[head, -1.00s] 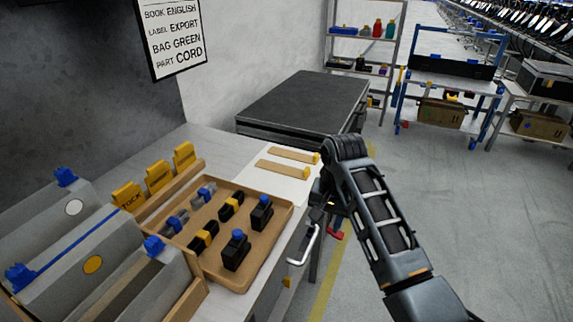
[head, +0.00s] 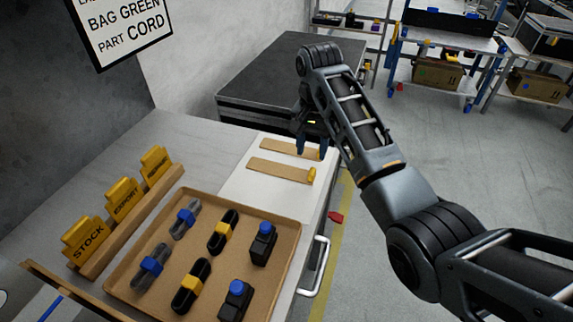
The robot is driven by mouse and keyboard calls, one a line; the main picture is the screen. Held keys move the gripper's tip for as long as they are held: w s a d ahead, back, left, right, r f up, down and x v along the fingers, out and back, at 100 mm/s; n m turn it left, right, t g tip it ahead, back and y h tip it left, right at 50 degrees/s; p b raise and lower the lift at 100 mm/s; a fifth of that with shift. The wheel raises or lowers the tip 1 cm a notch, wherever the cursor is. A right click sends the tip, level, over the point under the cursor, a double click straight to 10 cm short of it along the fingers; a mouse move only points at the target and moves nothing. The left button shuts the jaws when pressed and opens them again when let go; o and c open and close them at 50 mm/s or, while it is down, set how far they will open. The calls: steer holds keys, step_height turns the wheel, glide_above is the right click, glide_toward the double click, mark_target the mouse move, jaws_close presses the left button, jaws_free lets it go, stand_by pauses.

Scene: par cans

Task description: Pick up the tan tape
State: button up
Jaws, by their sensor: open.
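Two flat tan tape strips lie side by side on a white sheet (head: 240,190) at the table's right end. The near tan strip (head: 275,169) shows a yellow piece (head: 312,175) at its right end. The far tan strip (head: 280,146) has its right end partly hidden by my gripper. My gripper (head: 311,146) is open, pointing down, with its dark blue fingers apart at the far strip's right end. I cannot tell whether the fingers touch the strip or are still above it. Nothing is seen held.
A tan tray (head: 142,222) with several black and clear items with blue or yellow bands stands in front. Yellow labelled tabs (head: 122,199) stand in a wooden rail at left. A dark-topped cabinet (head: 285,68) is behind. A red object (head: 336,217) shows beside the table.

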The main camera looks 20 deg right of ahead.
mark_target(313, 170)
steer(key=f, duration=0.6)
steer(key=shift+s+d+f+p, duration=0.15)
steer(key=shift+s+f+p, duration=0.1)
steer(key=shift+s+p, duration=0.15)
steer(key=shift+c, duration=0.3)
jaws_close()
